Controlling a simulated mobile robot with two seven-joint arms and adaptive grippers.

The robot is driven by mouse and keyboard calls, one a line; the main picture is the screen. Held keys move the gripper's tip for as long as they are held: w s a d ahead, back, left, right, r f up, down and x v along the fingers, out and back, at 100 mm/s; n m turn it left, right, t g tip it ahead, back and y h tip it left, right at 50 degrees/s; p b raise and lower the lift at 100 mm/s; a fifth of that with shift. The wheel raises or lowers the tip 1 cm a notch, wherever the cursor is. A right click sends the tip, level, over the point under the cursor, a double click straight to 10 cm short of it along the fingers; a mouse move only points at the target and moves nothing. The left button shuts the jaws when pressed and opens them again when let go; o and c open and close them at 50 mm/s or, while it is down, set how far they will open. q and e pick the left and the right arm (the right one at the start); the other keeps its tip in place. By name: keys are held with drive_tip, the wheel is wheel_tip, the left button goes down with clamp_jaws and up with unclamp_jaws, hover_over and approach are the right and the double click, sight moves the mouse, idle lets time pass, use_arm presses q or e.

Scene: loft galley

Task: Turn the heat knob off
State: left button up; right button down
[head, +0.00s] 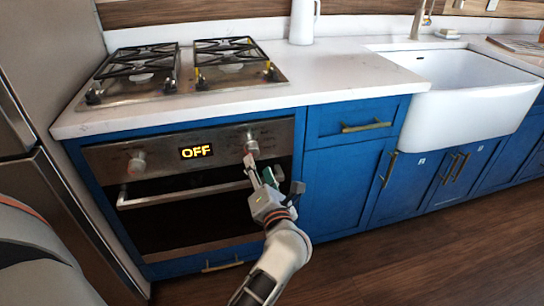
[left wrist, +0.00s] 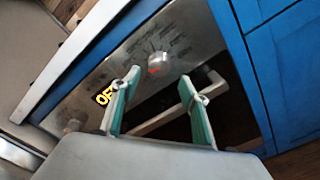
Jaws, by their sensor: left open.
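The oven front (head: 110,160) has two round knobs, a left knob (head: 137,163) and a right knob (head: 251,145). Which is the heat knob I cannot tell from labels. Between them a display (head: 196,152) reads "OFF". My left gripper (head: 261,171) is open, just below and in front of the right knob. In the left wrist view, the right knob (left wrist: 158,62) shows beyond the gap between the open fingers (left wrist: 159,84), seemingly apart from them. The left knob (left wrist: 72,125) and the display (left wrist: 104,97) also show there. My right gripper is not in view.
The oven handle (head: 160,199) runs across the oven below the knobs, close to my left gripper. A gas cooktop (head: 145,92) sits above on the white counter (head: 330,84). Blue cabinets (head: 340,190) stand to the right, and a fridge (head: 60,60) to the left.

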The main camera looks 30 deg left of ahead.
sight(253, 154)
use_arm(q)
drive_tip(key=x, duration=0.7)
drive_tip(key=shift+w+a+b, duration=0.25)
drive_tip(key=shift+a+b, duration=0.05)
drive_tip(key=shift+b, duration=0.1)
drive_tip(key=c, duration=1.1)
